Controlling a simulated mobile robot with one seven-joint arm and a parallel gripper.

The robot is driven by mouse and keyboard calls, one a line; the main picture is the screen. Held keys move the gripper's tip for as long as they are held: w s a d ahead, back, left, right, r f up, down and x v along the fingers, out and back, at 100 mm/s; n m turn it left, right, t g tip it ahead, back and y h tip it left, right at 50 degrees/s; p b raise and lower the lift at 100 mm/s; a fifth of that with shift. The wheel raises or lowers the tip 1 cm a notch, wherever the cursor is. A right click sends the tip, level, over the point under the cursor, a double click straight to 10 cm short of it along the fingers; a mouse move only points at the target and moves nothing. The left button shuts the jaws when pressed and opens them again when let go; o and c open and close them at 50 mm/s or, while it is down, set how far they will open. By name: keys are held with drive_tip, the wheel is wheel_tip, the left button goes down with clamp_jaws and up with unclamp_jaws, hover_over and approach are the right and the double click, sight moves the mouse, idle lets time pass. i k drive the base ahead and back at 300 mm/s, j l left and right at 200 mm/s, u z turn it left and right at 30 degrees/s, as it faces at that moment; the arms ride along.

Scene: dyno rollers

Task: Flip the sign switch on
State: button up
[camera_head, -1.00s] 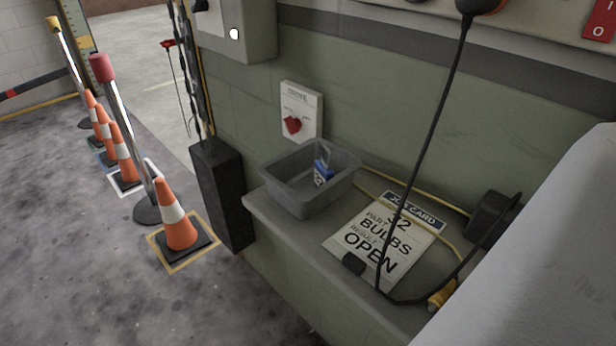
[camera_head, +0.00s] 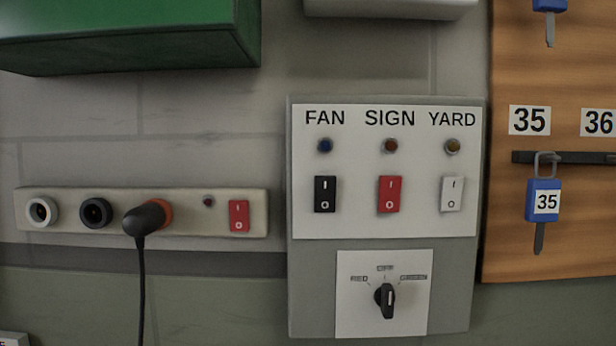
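The SIGN switch (camera_head: 389,194) is a red rocker marked I and O, in the middle of a white switch panel (camera_head: 308,222) on the wall. A small round lamp (camera_head: 390,145), dull brownish red, sits between its label and the rocker. A black FAN rocker (camera_head: 325,194) is to its left and a white YARD rocker (camera_head: 452,194) to its right. I cannot tell clearly which way the SIGN rocker is tipped. My gripper is not in view.
Below is a black rotary knob (camera_head: 385,300). A socket strip (camera_head: 182,226) with a plugged-in black cable (camera_head: 141,280) and a red rocker (camera_head: 239,216) is on the left. A wooden key board (camera_head: 560,250) is on the right, and a green box (camera_head: 130,35) overhangs at upper left.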

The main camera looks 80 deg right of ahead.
sight(389, 195)
drive_tip(key=k+j+z, duration=0.3)
drive_tip(key=j, duration=0.25)
drive_tip(key=k+z, duration=0.1)
drive_tip(key=z, duration=1.95)
